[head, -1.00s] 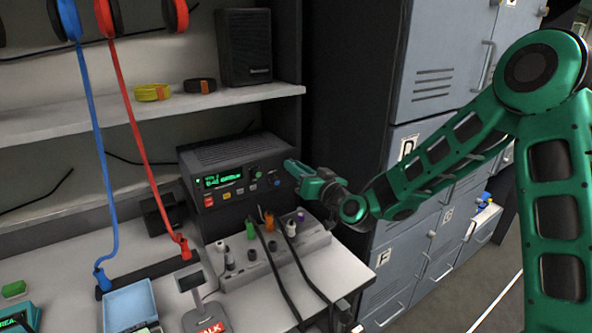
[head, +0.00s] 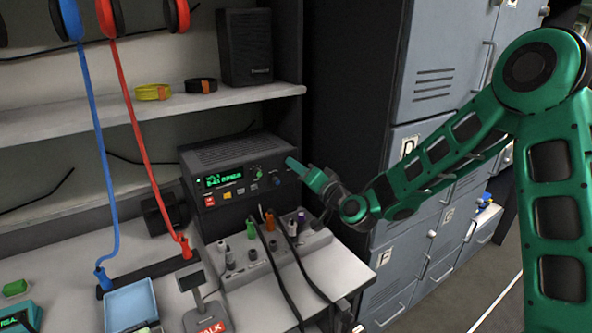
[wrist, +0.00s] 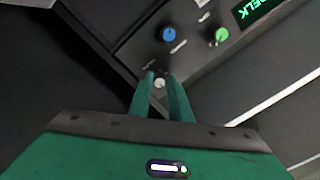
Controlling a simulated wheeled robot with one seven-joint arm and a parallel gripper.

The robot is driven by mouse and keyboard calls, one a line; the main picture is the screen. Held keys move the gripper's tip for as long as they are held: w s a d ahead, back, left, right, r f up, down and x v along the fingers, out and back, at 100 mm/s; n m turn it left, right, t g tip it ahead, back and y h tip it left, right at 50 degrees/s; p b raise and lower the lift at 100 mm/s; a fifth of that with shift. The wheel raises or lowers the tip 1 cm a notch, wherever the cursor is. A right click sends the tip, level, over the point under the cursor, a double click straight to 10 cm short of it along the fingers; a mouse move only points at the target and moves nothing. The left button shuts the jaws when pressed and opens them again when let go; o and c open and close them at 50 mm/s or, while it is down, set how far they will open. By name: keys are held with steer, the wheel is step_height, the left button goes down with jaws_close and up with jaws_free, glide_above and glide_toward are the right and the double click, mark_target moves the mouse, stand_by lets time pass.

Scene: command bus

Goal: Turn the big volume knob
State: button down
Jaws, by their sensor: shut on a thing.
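The dark radio unit (head: 222,153) stands on the worktop under the shelf, its green display (head: 238,180) lit. My gripper (head: 290,164) is at the right end of the radio's front. In the wrist view, my gripper's (wrist: 160,77) two green fingers are shut on a small pale knob (wrist: 160,84), which shows between the fingertips. It is the volume knob as far as I can tell; its size and any mark on it are mostly hidden by the fingers. A blue knob (wrist: 168,34) and a green knob (wrist: 221,34) are on the panel nearby, clear of the fingers.
A grey panel (head: 238,277) with several coloured plugs and black cables lies in front of the radio. The shelf (head: 160,105) with a black speaker (head: 245,47) is above. Grey lockers (head: 437,75) stand at the right. A red headset cord hangs left of the radio.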

steer(key=shift+d+f, duration=0.15)
steer(key=shift+d, duration=0.05)
steer(key=c, duration=1.7)
jaws_free()
steer(key=shift+c, duration=0.2)
steer(key=shift+o, duration=0.5)
steer(key=v, duration=1)
steer(key=shift+s+d, duration=0.2)
steer(key=shift+s, duration=0.05)
